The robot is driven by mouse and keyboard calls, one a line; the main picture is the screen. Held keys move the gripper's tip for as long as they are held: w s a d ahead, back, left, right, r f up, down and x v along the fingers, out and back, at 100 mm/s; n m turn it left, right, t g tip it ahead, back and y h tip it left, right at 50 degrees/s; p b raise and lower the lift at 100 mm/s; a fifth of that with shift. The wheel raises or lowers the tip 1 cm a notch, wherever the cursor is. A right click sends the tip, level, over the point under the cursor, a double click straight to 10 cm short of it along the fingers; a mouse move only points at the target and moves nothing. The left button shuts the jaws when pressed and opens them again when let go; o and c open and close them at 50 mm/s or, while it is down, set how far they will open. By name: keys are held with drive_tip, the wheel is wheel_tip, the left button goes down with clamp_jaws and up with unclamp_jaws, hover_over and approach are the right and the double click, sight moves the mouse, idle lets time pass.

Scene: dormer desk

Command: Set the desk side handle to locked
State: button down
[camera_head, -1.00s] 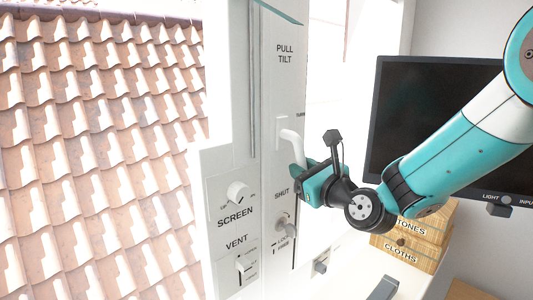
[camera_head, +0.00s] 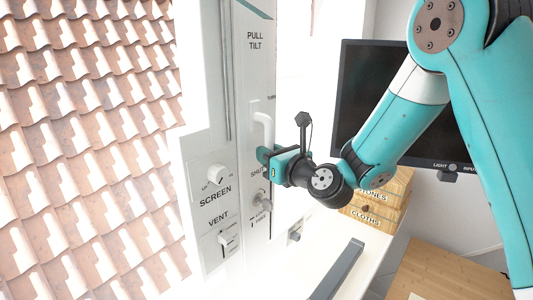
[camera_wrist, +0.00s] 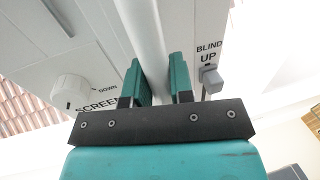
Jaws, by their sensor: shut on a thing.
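A white lever handle (camera_head: 263,128) sits on the white window frame, below the words PULL TILT and above the word SHUT. It hangs close to straight down. My gripper (camera_head: 265,156) is at its lower end. In the wrist view the white handle (camera_wrist: 147,40) runs between the two teal fingers (camera_wrist: 161,82), and the gripper is shut on it. The handle's lower tip is hidden by the gripper. Below, a small grey knob (camera_head: 261,200) with LOCK and FREE marks sits on the frame, apart from the gripper.
Left of the handle are a SCREEN knob (camera_head: 217,175) and a VENT slider (camera_head: 225,239). A BLIND switch (camera_wrist: 211,78) shows right of the fingers. A monitor (camera_head: 385,100) and wooden drawers (camera_head: 375,213) stand at the right, behind my arm.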

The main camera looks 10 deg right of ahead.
drive_tip(key=c, duration=1)
unclamp_jaws()
drive_tip(key=b+v, duration=1.7)
drive_tip(key=shift+s, duration=0.2)
